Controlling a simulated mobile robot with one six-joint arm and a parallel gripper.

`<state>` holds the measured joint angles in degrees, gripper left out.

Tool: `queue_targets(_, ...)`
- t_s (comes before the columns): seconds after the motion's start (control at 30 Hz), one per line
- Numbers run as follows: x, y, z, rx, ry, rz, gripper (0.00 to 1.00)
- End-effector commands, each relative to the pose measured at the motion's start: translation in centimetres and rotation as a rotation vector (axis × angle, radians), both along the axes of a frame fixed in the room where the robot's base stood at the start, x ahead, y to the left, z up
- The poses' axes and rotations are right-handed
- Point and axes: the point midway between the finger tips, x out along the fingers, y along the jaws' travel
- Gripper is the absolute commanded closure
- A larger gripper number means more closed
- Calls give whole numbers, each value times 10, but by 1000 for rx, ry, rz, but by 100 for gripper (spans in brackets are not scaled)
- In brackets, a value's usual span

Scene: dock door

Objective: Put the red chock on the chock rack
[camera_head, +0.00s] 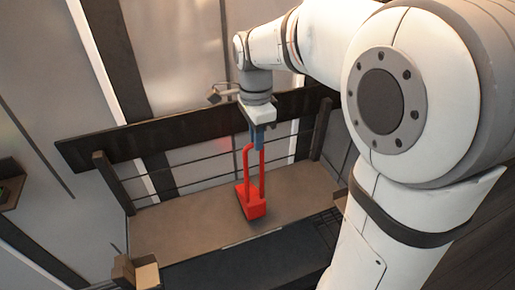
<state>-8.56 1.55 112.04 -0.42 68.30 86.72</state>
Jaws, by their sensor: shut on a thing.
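The red chock (254,200) has a wedge-like block at the bottom and a tall red loop handle above it. My gripper (258,145) points down and is shut on the top of the handle. The chock hangs or stands upright below it, over the brown shelf surface of the rack (180,225). I cannot tell whether its base touches that surface. The rack has a dark back board, dark end posts and thin rails behind the chock.
A small tan block-like post (147,275) stands at the front left corner. A dark ledge (240,268) runs along the front. A dark box (10,185) is on the left wall. The brown surface left of the chock is clear. My arm hides much of the right side.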

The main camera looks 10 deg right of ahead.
Motion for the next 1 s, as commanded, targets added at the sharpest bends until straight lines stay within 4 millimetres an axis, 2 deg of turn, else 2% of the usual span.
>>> queue_targets(0.2, 0, 0, -27, 0, 0, 1, 100)
queue_targets(0.47, 0, 0, -30, 0, -1, 1, 100)
queue_targets(0.5, 0, 0, -31, 0, 1, 1, 86)
queue_targets(0.73, 0, 1, -30, 0, 1, 2, 67)
queue_targets(1.0, 0, 1, -29, 0, 0, 2, 66)
